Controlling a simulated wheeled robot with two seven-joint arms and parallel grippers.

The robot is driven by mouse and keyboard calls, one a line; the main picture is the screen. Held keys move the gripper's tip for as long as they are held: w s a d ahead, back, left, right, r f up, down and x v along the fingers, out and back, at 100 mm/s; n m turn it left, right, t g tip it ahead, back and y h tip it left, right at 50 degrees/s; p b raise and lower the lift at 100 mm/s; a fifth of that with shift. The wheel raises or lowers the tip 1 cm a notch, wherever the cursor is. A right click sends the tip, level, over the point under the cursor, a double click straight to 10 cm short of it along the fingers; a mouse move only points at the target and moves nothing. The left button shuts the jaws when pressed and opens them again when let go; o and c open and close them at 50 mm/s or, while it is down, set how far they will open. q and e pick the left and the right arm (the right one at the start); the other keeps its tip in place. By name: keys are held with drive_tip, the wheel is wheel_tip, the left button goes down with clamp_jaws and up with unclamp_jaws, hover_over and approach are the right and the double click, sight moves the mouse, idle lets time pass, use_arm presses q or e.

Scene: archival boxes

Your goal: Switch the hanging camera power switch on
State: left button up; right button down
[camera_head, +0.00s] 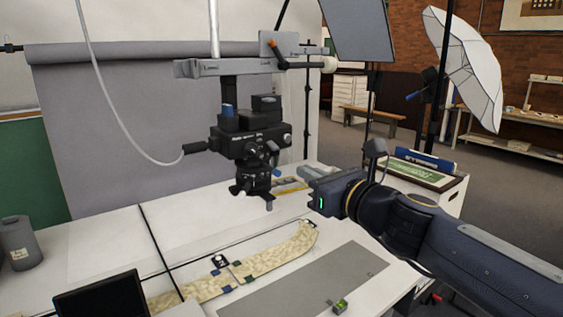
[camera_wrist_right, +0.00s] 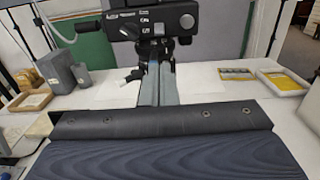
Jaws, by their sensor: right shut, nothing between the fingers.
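The hanging camera (camera_head: 250,142) is a black body hung lens-down from a grey horizontal arm above the white table. In the right wrist view its lower body (camera_wrist_right: 150,22) fills the top middle. I cannot make out which small part is the power switch. My right gripper (camera_head: 308,176) comes in from the right, just right of the camera and at about lens height. Its fingers (camera_wrist_right: 153,68) are together and empty, pointing at the camera's underside. Whether they touch it is unclear. My left gripper is not in view.
A patterned strip (camera_head: 270,259) and a grey mat (camera_head: 300,285) lie on the table below. A pale cable (camera_head: 112,100) loops to the camera's left side. A white umbrella (camera_head: 462,70) and a light panel stand behind right. Grey containers (camera_wrist_right: 60,75) stand at left.

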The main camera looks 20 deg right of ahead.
sight(273, 146)
drive_tip(key=x, duration=1)
drive_tip(key=shift+b, duration=0.45)
